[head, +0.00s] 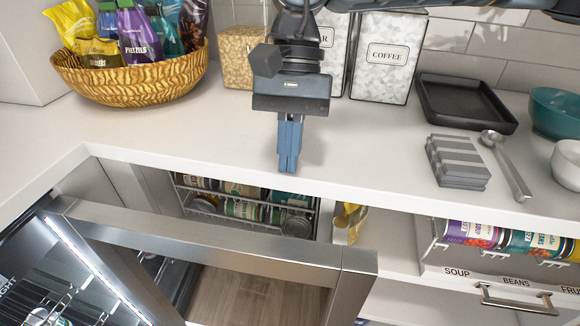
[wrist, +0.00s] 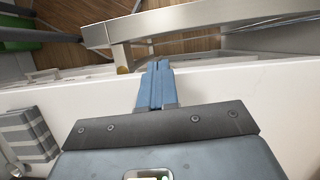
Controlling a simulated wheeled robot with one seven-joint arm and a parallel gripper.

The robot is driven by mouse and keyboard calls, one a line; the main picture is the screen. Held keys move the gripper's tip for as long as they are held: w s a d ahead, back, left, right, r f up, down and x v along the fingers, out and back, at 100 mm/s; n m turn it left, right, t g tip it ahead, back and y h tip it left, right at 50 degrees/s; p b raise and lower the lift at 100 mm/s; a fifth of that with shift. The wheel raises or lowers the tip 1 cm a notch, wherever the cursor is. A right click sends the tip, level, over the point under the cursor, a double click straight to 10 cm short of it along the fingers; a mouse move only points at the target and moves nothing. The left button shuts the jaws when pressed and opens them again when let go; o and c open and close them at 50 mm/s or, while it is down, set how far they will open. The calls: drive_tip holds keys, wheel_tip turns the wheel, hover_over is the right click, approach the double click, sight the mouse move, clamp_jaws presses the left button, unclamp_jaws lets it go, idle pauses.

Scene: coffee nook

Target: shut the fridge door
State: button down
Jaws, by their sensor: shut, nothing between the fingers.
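The fridge door (head: 215,238) stands open in the lower left of the head view. Its steel-edged frame reaches out in front of the counter, with wooden floor visible through or beside it. A steel bar of it also shows at the top of the wrist view (wrist: 200,20). My gripper (head: 288,168) points down over the counter near its front edge, behind the steel frame in the head view. The blue fingers are together and empty, and they also show in the wrist view (wrist: 157,70). I see no contact with the door. Its lower part is out of frame.
The white counter (head: 150,140) carries a snack basket (head: 135,82), a coffee canister (head: 388,55), a black tray (head: 465,103), striped coasters (head: 457,162) and a metal scoop (head: 507,165). Below, an open drawer of cans (head: 500,238) is at right, and a rack of cans (head: 243,210) is behind the frame.

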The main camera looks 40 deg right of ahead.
drive_tip(key=x, duration=0.9)
